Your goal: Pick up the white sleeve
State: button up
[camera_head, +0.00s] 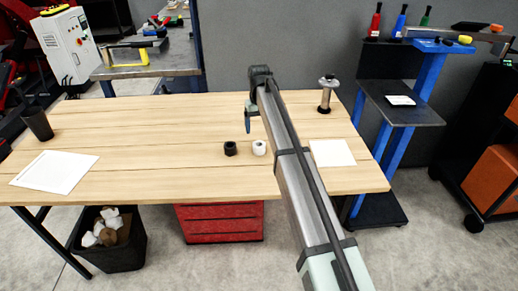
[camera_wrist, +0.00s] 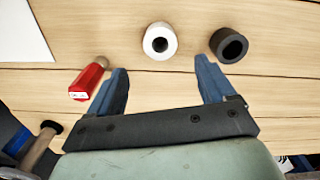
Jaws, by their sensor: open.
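The white sleeve (camera_head: 259,148) stands on the wooden table, just right of a black sleeve (camera_head: 230,149). In the wrist view the white sleeve (camera_wrist: 155,49) shows its dark bore and lies just beyond the space between my fingertips, and the black sleeve (camera_wrist: 221,52) is to its right. My gripper (camera_wrist: 161,66) is open and empty. Its blue fingers are spread wider than the white sleeve and do not appear to touch anything. In the head view my gripper (camera_head: 248,122) is above the table, farther back than both sleeves.
A red block-like object (camera_wrist: 87,82) is close to my left finger in the wrist view. A metal post with a round base (camera_head: 326,95) stands at the table's back right. White sheets lie at left (camera_head: 55,172) and right (camera_head: 333,153). A dark cup (camera_head: 37,124) stands at far left.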

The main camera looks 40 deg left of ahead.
aim_at(259, 148)
notch_tip(259, 148, down, 5)
jog(key=shift+r, duration=0.2)
jog(key=shift+s+d+f, duration=0.1)
jog(key=shift+f, duration=1.2)
jog(key=shift+s+d+f, duration=0.1)
jog(key=shift+f, duration=1.2)
jog(key=shift+c, duration=0.4)
jog(key=c, duration=1.3)
